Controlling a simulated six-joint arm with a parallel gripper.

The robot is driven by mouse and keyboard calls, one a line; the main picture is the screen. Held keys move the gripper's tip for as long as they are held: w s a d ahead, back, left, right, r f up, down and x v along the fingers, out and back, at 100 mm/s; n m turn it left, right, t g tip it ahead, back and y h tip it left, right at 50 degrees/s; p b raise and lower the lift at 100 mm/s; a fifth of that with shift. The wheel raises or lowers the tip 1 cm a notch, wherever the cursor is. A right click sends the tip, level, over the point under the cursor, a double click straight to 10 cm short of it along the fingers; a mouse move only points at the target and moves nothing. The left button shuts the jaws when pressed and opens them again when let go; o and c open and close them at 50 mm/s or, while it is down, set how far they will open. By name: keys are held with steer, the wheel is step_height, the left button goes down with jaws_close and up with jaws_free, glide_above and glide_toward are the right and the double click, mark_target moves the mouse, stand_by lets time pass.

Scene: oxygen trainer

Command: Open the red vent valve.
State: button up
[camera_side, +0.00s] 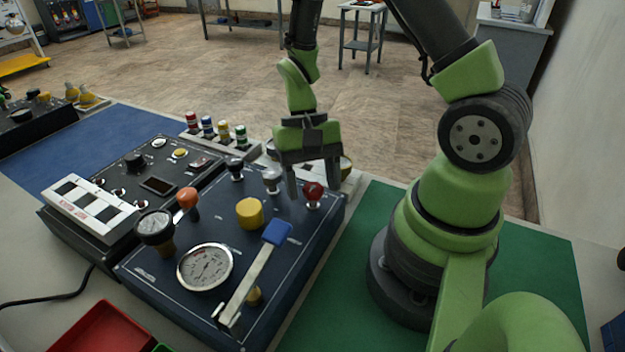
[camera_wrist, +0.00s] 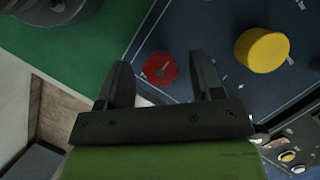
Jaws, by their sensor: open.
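The red vent valve (camera_side: 314,191) is a small round red knob on a pale stem, at the far right corner of the dark blue panel (camera_side: 319,222). In the wrist view the red knob (camera_wrist: 160,68) shows from above, in the gap between my two fingers. My gripper (camera_side: 309,190) is open and points down. Its fingertips are at about the knob's height in the side view. In the wrist view my gripper (camera_wrist: 163,80) has one finger on each side of the knob, with space around it. I cannot tell whether a finger touches it.
On the panel stand a grey knob (camera_side: 271,180), a yellow knob (camera_side: 250,212), a blue-handled lever (camera_side: 277,233), an orange-topped lever (camera_side: 187,198) and a gauge (camera_side: 205,267). Colour-capped bottles (camera_side: 224,131) stand behind. The green mat (camera_side: 335,290) is clear near the panel.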

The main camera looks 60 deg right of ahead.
steer(key=c, duration=0.9)
